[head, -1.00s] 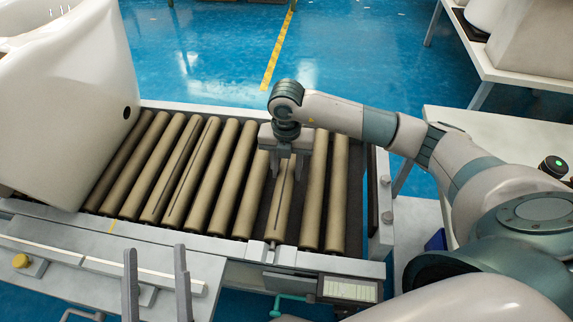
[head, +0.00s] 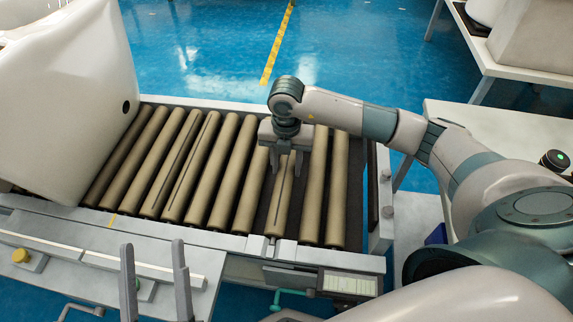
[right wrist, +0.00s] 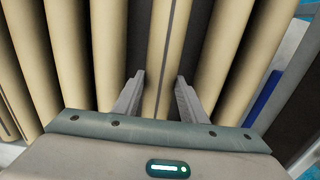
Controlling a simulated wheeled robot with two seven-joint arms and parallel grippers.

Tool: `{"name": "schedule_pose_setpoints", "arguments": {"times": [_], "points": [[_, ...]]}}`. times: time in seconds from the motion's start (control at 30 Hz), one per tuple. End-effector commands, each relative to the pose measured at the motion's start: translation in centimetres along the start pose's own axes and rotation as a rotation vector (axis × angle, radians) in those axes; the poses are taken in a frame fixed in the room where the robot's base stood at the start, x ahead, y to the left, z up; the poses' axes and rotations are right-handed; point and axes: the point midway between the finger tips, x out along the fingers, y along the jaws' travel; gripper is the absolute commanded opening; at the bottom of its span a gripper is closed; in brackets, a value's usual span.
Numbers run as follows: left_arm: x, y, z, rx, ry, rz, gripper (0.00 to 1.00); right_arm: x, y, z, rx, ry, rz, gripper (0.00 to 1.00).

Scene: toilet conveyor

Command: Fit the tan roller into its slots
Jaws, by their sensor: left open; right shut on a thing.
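The tan roller (head: 282,208) has a dark lengthwise stripe and lies nearly in line with the other rollers, towards the right end of the conveyor. My right gripper (head: 289,168) is over its upper part and shut on it. In the right wrist view the fingers (right wrist: 160,92) stand on either side of the striped roller (right wrist: 164,55). Its near end is close to the slots in the near rail (head: 272,247); I cannot tell whether it is seated. Its far end is hidden behind my gripper. My left gripper (head: 154,275) is open and empty above the near-side bench.
Several tan rollers (head: 205,170) fill the conveyor on both sides. A dark gap (head: 262,205) lies left of the held roller. A large white toilet (head: 65,100) stands on the left end. A small display box (head: 348,285) hangs at the front rail. A white table (head: 500,140) is at right.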

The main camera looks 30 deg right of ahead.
Motion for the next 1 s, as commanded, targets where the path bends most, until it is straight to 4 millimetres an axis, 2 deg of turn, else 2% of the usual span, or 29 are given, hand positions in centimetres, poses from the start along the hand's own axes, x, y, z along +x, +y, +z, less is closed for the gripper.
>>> {"name": "schedule_pose_setpoints", "arguments": {"times": [0.53,0.57,0.63,1.0], "points": [[-0.22,0.25,-0.99,0.003,0.049,0.008,0.56,0.3,0.08,0.07,0.0,-0.002,0.003,0.0],[-0.24,0.25,-0.96,0.003,0.049,0.008,0.56,0.49,0.0,-0.01,0.0,0.0,0.0,0.41],[-0.24,0.25,-0.94,0.002,0.048,0.008,0.56,0.49,0.0,-0.01,0.0,0.0,0.0,0.57],[-0.18,0.26,-0.92,0.0,0.046,0.006,0.56,0.41,0.0,-0.01,0.0,0.0,0.0,0.57]]}}
